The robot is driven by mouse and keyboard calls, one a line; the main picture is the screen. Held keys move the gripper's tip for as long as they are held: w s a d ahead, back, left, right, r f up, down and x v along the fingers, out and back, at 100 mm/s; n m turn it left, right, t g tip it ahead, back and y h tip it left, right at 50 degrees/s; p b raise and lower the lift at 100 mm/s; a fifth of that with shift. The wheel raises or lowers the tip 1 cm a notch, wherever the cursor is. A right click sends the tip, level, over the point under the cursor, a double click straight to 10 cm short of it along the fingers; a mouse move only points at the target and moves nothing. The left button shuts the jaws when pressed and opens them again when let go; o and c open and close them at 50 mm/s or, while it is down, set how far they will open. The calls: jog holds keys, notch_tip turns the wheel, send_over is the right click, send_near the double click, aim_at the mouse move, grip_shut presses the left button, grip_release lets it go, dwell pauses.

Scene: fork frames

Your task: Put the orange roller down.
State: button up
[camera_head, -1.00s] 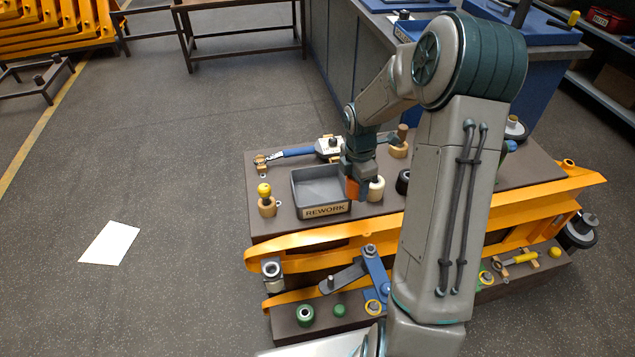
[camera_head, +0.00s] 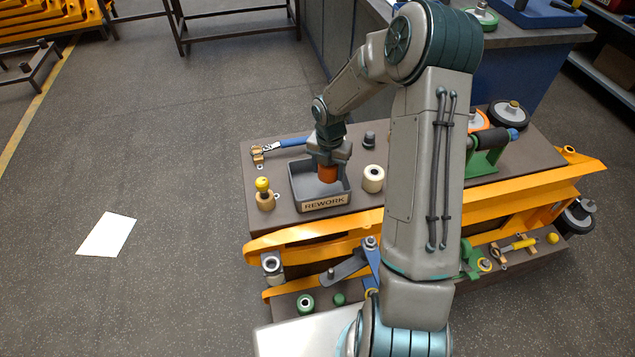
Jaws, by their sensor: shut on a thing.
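The orange roller (camera_head: 328,174) hangs upright below my gripper (camera_head: 327,164), which is shut on it. The roller is over the right part of the grey open tray (camera_head: 325,204) labelled REWORK. Its lower end shows against the inside of the tray; I cannot tell whether it touches the tray floor. My gripper hides the roller's top and part of the tray's back wall.
A cream roller (camera_head: 373,179) stands just right of the tray. Yellow rails (camera_head: 310,238) run along the front of the brown table. My arm hides the table's middle.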

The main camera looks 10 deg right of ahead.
aim_at(318, 189)
jog(key=a+f, duration=0.1)
jog(key=w+a, duration=0.1)
jog(key=shift+a+f, duration=0.35)
jog(key=shift+f, duration=0.05)
jog(key=shift+f+b, duration=0.4)
jog(key=shift+f, duration=1.55)
jog(key=shift+f, duration=0.1)
jog(key=o, duration=1.4)
